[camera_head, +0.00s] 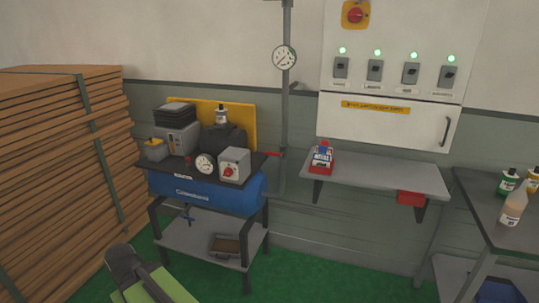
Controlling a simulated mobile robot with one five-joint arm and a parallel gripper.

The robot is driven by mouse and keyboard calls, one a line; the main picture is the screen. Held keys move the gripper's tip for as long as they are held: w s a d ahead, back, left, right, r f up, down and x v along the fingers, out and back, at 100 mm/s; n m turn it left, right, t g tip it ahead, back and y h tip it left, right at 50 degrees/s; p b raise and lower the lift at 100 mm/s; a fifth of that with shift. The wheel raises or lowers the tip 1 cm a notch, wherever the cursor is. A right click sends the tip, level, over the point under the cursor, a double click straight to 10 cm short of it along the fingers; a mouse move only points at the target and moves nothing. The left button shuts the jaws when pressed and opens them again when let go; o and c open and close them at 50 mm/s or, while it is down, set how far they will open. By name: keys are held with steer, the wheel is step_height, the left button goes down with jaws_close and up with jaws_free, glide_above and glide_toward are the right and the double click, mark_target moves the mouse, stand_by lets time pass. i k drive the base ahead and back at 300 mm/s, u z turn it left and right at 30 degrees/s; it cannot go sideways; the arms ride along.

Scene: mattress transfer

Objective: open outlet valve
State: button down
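A blue compressor tank (208,191) stands on a dark metal stand left of centre. On its top plate are a round gauge (205,163), a grey box with a red knob (234,166) and a small red-topped fitting (187,163). A small red lever (271,154) shows beside the vertical pipe (286,110), right of the compressor. I cannot tell for sure which of these red parts is the outlet valve, or its position. A dark and green part of my arm shows at the bottom left. No gripper fingers are visible.
Stacked wooden boards (60,180) fill the left side. A wall shelf (385,176) holds a red-and-blue item (321,159). A white cabinet (385,122) with switches hangs above. A table (490,212) with bottles stands at the right. Green floor (320,285) is open in front.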

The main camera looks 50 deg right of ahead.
mark_target(268, 153)
steer(key=z, duration=0.1)
steer(key=i, duration=1)
steer(key=u, duration=0.1)
